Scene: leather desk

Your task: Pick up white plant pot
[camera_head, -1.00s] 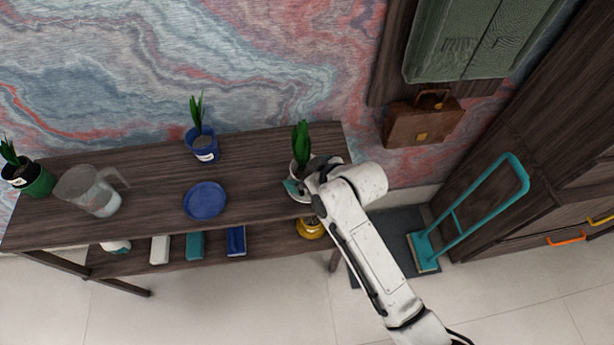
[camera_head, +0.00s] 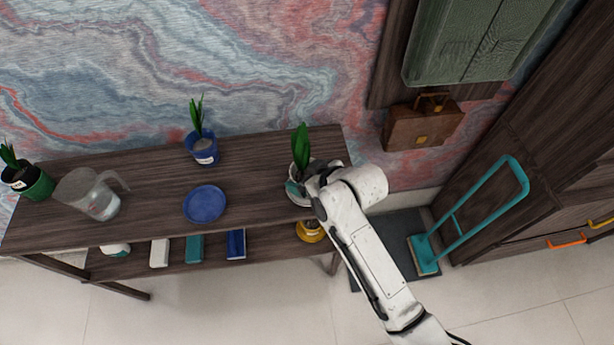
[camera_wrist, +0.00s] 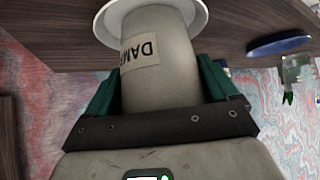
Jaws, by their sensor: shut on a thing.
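The white plant pot (camera_wrist: 165,72) fills the middle of the wrist view, with a label on its side and a white rim or saucer at its far end. In the head view the pot (camera_head: 297,172) stands at the right end of the desk with a green plant in it, partly hidden by my arm. My gripper (camera_wrist: 158,92) has its green fingers on both sides of the pot and is shut on it. In the head view my gripper (camera_head: 300,190) is at the pot's front side. Whether the pot touches the desk is hard to tell.
On the desk (camera_head: 255,180) are a blue plate (camera_head: 205,204), a blue pot (camera_head: 204,150), a clear pitcher (camera_head: 95,198) and a green pot (camera_head: 32,184). A yellow pot (camera_head: 310,232) and several books or boxes are on the lower shelf.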

